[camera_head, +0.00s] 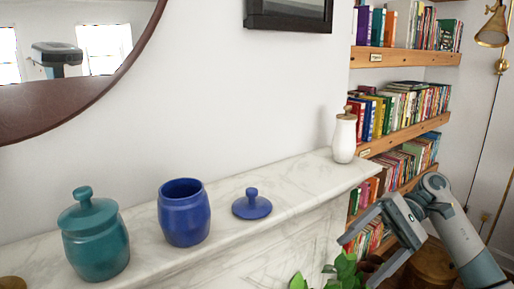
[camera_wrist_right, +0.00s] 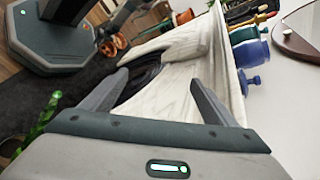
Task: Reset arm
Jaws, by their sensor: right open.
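My right gripper (camera_head: 358,259) is at the lower right of the head view, in front of the mantel's right end and below its top. In the right wrist view its two fingers (camera_wrist_right: 154,95) are spread apart with nothing between them. My left gripper is not in view. On the marble mantel (camera_head: 290,182) stand a teal lidded jar (camera_head: 95,240), an open blue jar (camera_head: 184,215) and a white jar with a brown top (camera_head: 344,138). The blue lid (camera_head: 252,205) lies on the mantel to the right of the blue jar.
Wooden bookshelves (camera_head: 405,135) fill the corner behind my right arm. A green plant (camera_head: 345,268) is below the mantel, close to the right gripper. A round mirror (camera_head: 75,90) hangs at the left. The mantel is clear between the blue lid and the white jar.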

